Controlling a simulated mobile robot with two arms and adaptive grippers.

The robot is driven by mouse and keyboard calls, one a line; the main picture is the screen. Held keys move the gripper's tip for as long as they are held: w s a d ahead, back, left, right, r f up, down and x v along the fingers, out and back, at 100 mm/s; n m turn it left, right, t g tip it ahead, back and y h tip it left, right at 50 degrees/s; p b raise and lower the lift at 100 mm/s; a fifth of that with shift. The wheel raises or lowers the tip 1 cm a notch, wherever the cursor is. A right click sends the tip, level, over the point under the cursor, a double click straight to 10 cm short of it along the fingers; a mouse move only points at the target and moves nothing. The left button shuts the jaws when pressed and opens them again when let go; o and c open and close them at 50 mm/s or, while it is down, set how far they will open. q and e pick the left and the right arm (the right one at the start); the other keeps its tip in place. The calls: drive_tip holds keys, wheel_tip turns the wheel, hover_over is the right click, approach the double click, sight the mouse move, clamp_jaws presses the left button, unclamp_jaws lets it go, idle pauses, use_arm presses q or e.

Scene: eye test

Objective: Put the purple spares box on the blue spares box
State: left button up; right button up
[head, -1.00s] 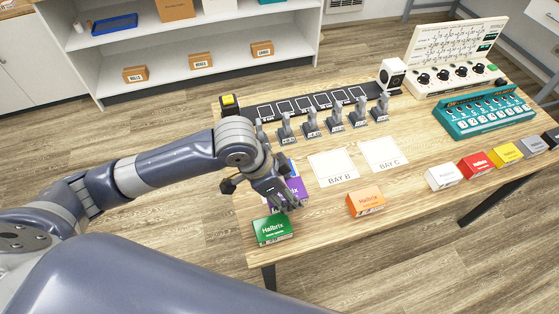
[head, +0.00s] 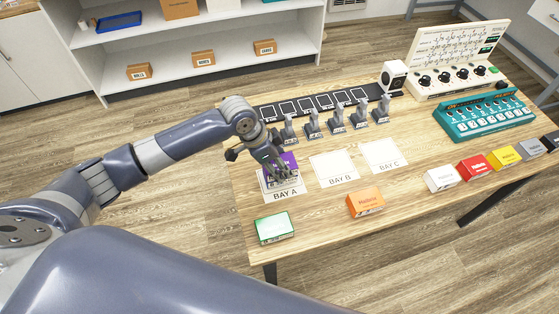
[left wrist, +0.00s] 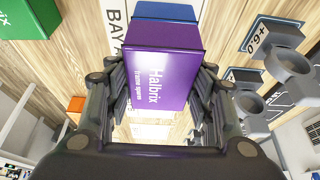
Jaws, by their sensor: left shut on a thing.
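My left gripper (head: 277,172) is over the BAY A sheet (head: 284,196) in the head view. It is shut on the purple spares box (head: 290,159), which also shows between the fingers in the left wrist view (left wrist: 160,75). The blue spares box (left wrist: 172,11) shows just past the purple box's far edge in the left wrist view. The purple box overlaps it there and hides most of it. I cannot tell whether the two boxes touch. In the head view the gripper hides much of this spot. My right gripper is not in view.
A green box (head: 274,229) and an orange box (head: 365,202) stand near the table's front edge. The BAY B sheet (head: 333,167) and BAY C sheet (head: 384,156) are empty. Several grey holders (head: 336,122) stand behind. White, red and yellow boxes (head: 501,158) line the right.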

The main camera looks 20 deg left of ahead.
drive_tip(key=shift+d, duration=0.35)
use_arm(q)
drive_tip(key=o, duration=1.1)
drive_tip(key=shift+f, duration=0.1)
drive_tip(key=v, duration=1.2)
drive_tip(key=shift+w+b, duration=0.1)
drive_tip(key=shift+b, duration=0.25)
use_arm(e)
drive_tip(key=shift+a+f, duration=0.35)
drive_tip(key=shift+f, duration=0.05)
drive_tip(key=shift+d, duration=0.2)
